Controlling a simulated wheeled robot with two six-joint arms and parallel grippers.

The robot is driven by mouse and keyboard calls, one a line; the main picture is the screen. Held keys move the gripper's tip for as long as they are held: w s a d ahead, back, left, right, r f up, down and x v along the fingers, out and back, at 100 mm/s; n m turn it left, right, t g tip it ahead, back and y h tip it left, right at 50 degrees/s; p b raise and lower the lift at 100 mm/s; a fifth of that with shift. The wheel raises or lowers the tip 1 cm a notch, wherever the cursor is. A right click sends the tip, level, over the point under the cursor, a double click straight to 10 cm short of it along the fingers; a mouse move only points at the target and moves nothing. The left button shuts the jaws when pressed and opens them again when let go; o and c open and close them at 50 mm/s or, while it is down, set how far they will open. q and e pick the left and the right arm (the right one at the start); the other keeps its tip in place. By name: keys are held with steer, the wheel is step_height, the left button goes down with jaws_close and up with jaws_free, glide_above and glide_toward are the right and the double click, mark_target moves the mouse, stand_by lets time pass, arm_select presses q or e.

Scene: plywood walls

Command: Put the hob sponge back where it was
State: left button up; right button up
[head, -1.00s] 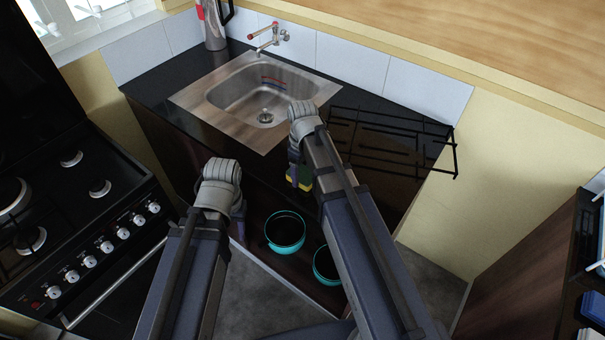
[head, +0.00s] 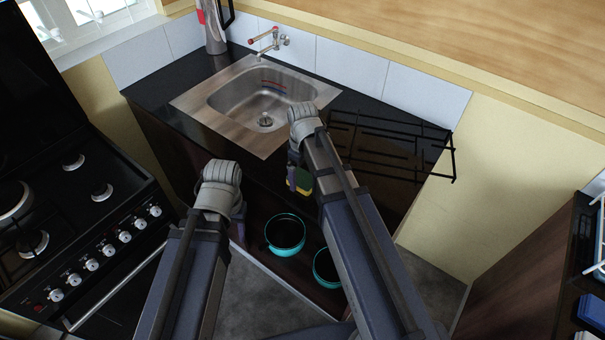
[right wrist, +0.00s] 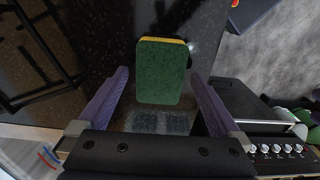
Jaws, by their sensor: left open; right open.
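The sponge (head: 304,180) is green with a yellow side and shows just left of my right forearm in the head view. In the right wrist view the sponge (right wrist: 165,72) lies between the two purple fingers of my right gripper (right wrist: 160,90), with a visible gap on each side. The right gripper is open. Whether the sponge rests on a surface is unclear. The hob (head: 75,190) is at the left, with black top and white knobs.
A steel sink (head: 235,95) with a tap is set in the black counter (head: 150,92). A black wire rack (head: 400,135) is at the counter's right end. Two teal-rimmed pots (head: 286,234) (head: 327,268) stand below. A flask (head: 214,30) stands at the back.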

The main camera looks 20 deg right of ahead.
mark_target(303, 178)
step_height(303, 178, up, 11)
steer(key=p, duration=1)
steer(key=s+a+m+h, duration=0.1)
steer(key=s+a+m, duration=0.2)
steer(key=s+a, duration=0.7)
steer(key=s, duration=0.4)
steer(key=shift+s+a+m, duration=0.15)
steer(key=shift+a+m, duration=0.1)
steer(key=shift+m, duration=0.15)
